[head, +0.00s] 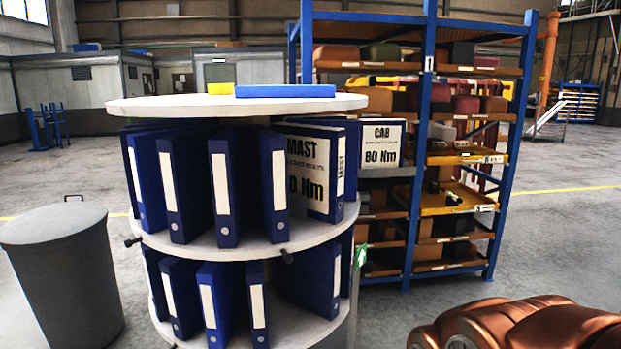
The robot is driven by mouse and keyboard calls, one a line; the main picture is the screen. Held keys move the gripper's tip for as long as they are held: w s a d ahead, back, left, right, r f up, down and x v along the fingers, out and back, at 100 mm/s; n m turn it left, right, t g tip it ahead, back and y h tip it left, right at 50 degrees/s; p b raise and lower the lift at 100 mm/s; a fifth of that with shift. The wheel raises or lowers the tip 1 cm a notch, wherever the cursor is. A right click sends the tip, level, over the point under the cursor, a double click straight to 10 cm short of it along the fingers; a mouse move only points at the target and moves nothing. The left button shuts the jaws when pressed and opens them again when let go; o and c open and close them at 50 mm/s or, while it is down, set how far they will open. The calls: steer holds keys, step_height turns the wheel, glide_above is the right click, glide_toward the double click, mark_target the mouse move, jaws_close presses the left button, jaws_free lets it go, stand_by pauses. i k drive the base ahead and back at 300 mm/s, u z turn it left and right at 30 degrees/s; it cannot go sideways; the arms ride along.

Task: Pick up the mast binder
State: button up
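The mast binder (308,172) is a blue binder with a white cover label reading "MAST" and "80 Nm". It stands upright on the upper tier of a round binder carousel (275,247), at the right of the front row, with its labelled face turned toward me. Blue binders with white spine labels stand to its left, and the nearest one (272,185) overlaps the left edge of its label. A binder with a "CAB" label (382,144) stands behind it to the right. My gripper is not in view.
A blue folder (285,91) and a yellow item (220,88) lie on the carousel's top. A grey bin (62,275) stands at left. A blue rack (415,190) with orange shelves stands behind. A glossy brown rounded object (525,322) fills the lower right. Open floor shows beyond.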

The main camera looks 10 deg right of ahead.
mark_target(316, 154)
steer(key=u, duration=0.1)
steer(key=k, duration=0.15)
steer(key=z, duration=0.95)
steer(key=i, duration=0.65)
steer(key=u, duration=1.55)
